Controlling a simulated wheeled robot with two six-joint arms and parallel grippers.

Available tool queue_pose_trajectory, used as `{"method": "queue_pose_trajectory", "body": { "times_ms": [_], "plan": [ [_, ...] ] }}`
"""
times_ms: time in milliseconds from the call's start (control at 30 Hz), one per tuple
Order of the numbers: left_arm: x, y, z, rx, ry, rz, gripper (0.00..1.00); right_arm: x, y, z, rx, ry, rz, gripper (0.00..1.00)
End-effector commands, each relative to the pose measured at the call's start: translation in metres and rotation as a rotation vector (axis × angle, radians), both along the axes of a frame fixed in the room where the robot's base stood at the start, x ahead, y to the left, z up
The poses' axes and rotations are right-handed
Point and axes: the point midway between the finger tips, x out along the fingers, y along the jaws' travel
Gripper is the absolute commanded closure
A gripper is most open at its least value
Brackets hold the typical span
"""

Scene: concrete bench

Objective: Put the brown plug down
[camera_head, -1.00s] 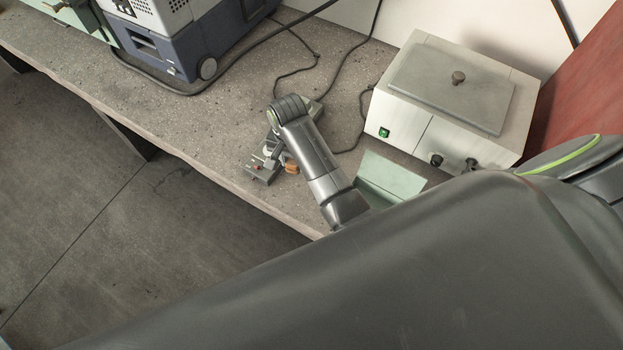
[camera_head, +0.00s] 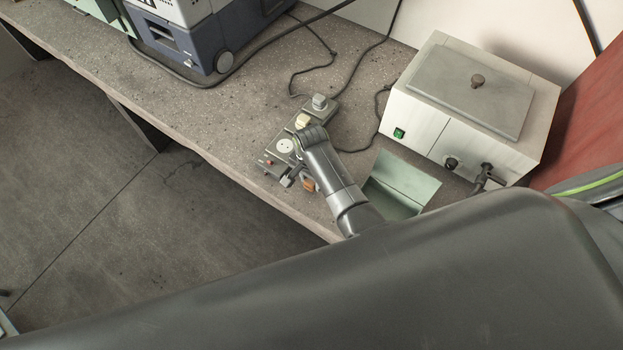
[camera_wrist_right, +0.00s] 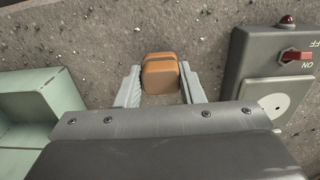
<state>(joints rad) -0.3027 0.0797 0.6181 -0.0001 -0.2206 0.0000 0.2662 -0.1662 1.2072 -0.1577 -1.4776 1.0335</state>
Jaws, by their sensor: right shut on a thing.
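The brown plug (camera_head: 308,185) is an orange-brown block beside the near end of the grey power strip (camera_head: 271,162), close to the bench's front edge. In the right wrist view the plug (camera_wrist_right: 160,73) sits between the two fingers of my right gripper (camera_wrist_right: 160,88), which is shut on it. In the head view my right gripper (camera_head: 301,184) is partly hidden under its own wrist. The plug is apart from the strip; I cannot tell whether it touches the bench (camera_head: 240,130). My left gripper is not in view.
The strip has a red switch (camera_wrist_right: 296,55), an empty round socket (camera_head: 285,146), a cream plug (camera_head: 303,121) and a grey plug (camera_head: 319,101). A pale green tray (camera_head: 420,184) lies to the right. A white metal box (camera_head: 425,120) stands behind it.

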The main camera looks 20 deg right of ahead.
Motion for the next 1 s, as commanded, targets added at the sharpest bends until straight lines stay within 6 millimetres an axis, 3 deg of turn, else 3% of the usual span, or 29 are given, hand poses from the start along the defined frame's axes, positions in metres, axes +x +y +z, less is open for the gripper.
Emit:
{"method": "queue_pose_trajectory", "body": {
  "times_ms": [767, 800, 933, 1000],
  "plan": [
    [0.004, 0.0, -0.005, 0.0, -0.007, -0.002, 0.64, 0.001, 0.0, -0.016, 0.0, -0.002, 0.0, 1.0],
    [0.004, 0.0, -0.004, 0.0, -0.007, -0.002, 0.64, 0.001, 0.0, -0.015, 0.0, -0.002, 0.0, 0.6],
    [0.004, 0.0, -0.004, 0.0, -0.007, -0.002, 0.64, 0.0, 0.0, -0.015, 0.001, -0.002, 0.0, 0.44],
    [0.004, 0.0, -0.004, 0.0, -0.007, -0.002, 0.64, 0.0, 0.0, -0.015, 0.001, -0.002, 0.0, 0.44]
  ]
}}
